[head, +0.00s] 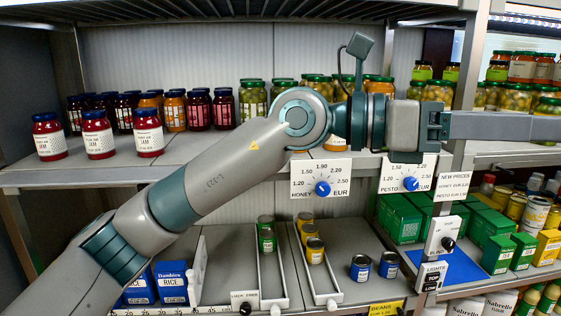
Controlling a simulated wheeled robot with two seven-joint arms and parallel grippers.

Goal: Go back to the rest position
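My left arm comes in from the lower left and reaches across the shelves to the right. Its elbow-like joint is at the upper middle, in front of jars. My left gripper (500,125) points to the right, seen side-on, in front of the right-hand shelf post. Its long grey end reaches the picture's right edge, so I cannot tell whether it is open or shut. No held thing shows. My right gripper is not in view.
The upper shelf carries red jam jars (97,135) and other jars. A honey dial (322,187) and a pesto dial (411,183) sit below my arm.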

